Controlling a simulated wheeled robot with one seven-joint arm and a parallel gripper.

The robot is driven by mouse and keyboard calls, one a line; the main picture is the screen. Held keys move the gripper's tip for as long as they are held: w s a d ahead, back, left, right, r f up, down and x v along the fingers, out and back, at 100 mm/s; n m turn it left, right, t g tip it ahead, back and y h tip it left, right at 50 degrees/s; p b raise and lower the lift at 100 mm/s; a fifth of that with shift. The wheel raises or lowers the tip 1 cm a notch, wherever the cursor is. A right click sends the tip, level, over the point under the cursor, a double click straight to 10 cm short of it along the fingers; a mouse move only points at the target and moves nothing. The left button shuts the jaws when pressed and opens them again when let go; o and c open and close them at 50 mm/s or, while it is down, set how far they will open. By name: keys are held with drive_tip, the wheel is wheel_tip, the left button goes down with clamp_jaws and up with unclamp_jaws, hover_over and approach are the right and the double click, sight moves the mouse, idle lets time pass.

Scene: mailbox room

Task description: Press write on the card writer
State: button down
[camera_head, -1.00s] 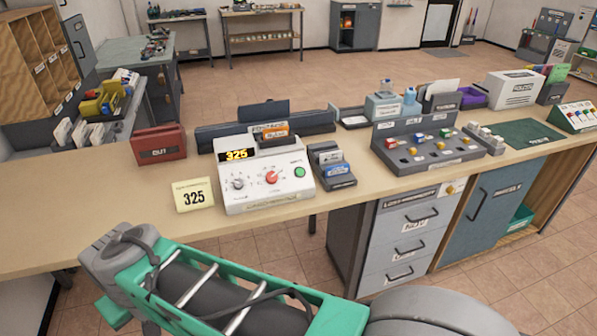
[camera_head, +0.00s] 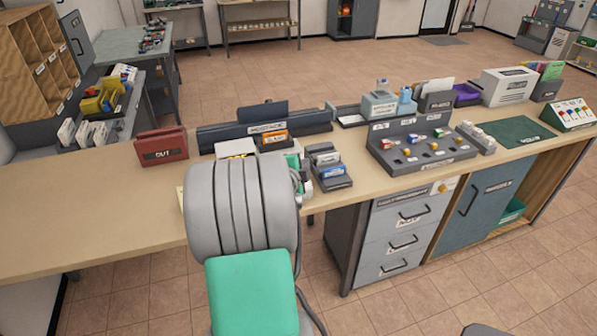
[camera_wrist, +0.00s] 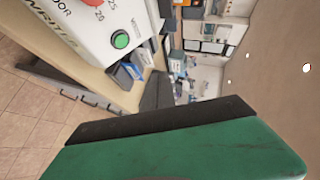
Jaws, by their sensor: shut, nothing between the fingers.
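The card writer (camera_wrist: 85,25) is a white box at the upper left of the wrist view, with a round green button (camera_wrist: 120,39) and part of a red dial (camera_wrist: 93,3). In the head view my arm hides most of the card writer; its top (camera_head: 236,149) and an orange-and-white card (camera_head: 273,139) show behind the arm. My gripper (camera_wrist: 165,125), green with a dark pad, fills the lower part of the wrist view. It is shut and empty, apart from the green button in that picture. The exact gap to the button cannot be told.
A card rack (camera_head: 328,167) stands just right of the card writer. A red OUT box (camera_head: 161,146) is to its left, and a grey sorting block (camera_head: 420,146) is farther right. The table's left front (camera_head: 80,215) is clear.

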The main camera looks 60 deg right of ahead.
idle(0.3)
drive_tip(key=w+d+f+b, duration=0.1)
drive_tip(key=f, duration=0.1)
drive_tip(key=w+d+f+b, duration=0.1)
drive_tip(key=f+b, duration=0.1)
drive_tip(key=w+d+f+b, duration=0.1)
drive_tip(key=f, duration=0.1)
drive_tip(key=shift+f+b, duration=0.3)
drive_tip(key=shift+b, duration=0.05)
drive_tip(key=shift+w+d+f+b, duration=0.25)
drive_tip(key=shift+f+b, duration=0.1)
drive_tip(key=shift+b, duration=0.4)
drive_tip(key=shift+f, duration=0.1)
idle(1.1)
drive_tip(key=shift+w+d+f+b, duration=0.15)
drive_tip(key=shift+f+b, duration=0.15)
drive_tip(key=shift+b, duration=0.6)
drive_tip(key=shift+w+d+f+b, duration=0.15)
drive_tip(key=shift+f+b, duration=0.1)
drive_tip(key=shift+b, duration=0.45)
drive_tip(key=shift+r, duration=0.15)
idle(0.5)
drive_tip(key=shift+s+a+r, duration=0.3)
drive_tip(key=shift+r, duration=0.2)
